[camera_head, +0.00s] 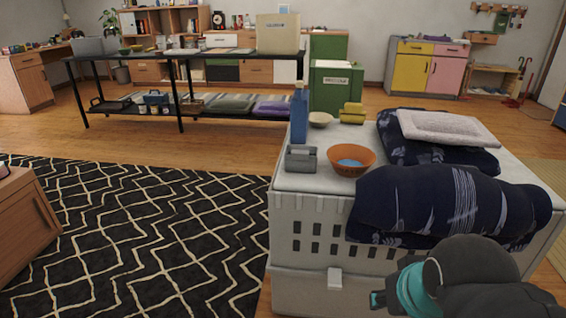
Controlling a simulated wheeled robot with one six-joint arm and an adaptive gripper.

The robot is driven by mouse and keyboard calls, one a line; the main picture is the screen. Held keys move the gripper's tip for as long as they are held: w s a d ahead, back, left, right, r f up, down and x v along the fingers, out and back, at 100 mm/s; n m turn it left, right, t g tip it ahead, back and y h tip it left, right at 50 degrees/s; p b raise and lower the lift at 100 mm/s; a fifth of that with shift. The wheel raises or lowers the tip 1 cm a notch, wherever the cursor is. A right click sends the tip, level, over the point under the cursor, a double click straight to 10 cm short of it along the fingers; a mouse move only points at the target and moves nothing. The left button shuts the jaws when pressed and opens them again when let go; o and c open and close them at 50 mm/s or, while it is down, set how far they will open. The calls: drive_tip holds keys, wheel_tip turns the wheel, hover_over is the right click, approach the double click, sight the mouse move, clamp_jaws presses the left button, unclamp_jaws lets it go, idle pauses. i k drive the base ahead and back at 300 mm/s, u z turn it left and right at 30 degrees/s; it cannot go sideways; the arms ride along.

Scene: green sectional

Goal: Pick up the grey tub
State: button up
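A small grey tub (301,163) stands near the left front corner on top of a large white crate (300,215) with slots in its side. An orange bowl (352,161) with something blue inside stands close to its right, and a tall blue bottle (299,112) stands just behind it. My arm shows at the bottom right, dark with a teal band. A small dark end piece of my gripper (377,299) shows low in front of the crate, apart from the tub. The fingers are mostly hidden, so I cannot tell whether they are open.
Folded dark blue cloths (445,203) cover the right part of the crate top, with a pale folded cloth (447,127) on the back pile. A small cream bowl (320,119) and yellow blocks (352,113) stand behind. A patterned rug (150,235) lies clear at left.

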sight(297, 158)
drive_tip(key=u, duration=1.4)
drive_tip(key=i, duration=5.85)
drive_tip(key=z, duration=4.7)
drive_tip(key=i, duration=1.65)
